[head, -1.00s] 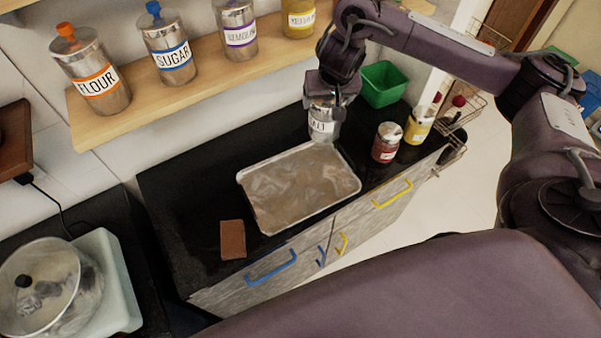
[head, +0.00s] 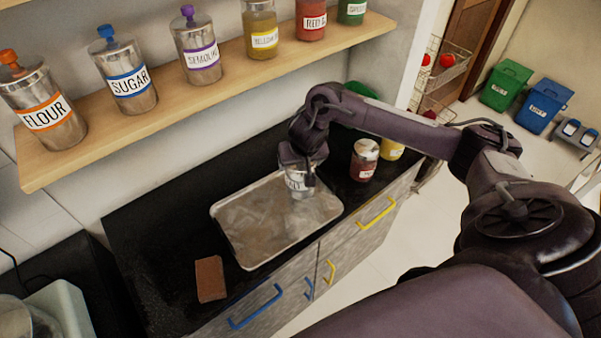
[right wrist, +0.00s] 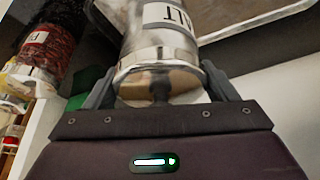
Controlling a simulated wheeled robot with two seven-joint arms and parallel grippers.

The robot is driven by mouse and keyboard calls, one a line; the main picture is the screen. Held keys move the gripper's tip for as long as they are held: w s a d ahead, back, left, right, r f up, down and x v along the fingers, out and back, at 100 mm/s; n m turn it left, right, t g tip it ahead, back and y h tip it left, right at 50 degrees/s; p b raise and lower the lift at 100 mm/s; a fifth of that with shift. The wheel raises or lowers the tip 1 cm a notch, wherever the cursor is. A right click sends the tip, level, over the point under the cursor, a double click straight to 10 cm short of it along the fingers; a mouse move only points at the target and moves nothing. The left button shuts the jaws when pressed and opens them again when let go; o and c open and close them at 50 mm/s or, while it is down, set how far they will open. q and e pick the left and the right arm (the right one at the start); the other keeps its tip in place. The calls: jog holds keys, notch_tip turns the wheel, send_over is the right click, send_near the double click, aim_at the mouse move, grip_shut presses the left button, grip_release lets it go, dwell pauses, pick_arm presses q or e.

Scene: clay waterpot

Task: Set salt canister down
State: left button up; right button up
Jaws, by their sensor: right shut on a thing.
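The salt canister (head: 296,187) is a metal cylinder with a white label, and it stands about upright over the back right part of the metal tray (head: 240,238). My right gripper (head: 301,172) is shut on its upper end. In the right wrist view the canister (right wrist: 165,45) sits between the two fingers of the gripper (right wrist: 160,88), and its label partly reads "ALT". I cannot tell whether its bottom touches the tray. My left gripper is out of view.
A red jar (head: 365,160) and a yellow jar (head: 391,148) stand right of the tray. A brown block (head: 210,279) lies to its left on the black counter (head: 150,235). Labelled jars line the wooden shelf (head: 170,115) above. A green bin (head: 360,90) is partly hidden behind my arm.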

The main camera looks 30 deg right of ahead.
jog(key=shift+w+f, duration=0.1)
jog(key=shift+f, duration=1.95)
jog(key=shift+f, duration=0.1)
jog(key=o, duration=2)
jog(key=shift+r, duration=0.25)
jog(key=p+v, duration=0.2)
jog(key=v, duration=1)
jog(key=shift+f, duration=0.15)
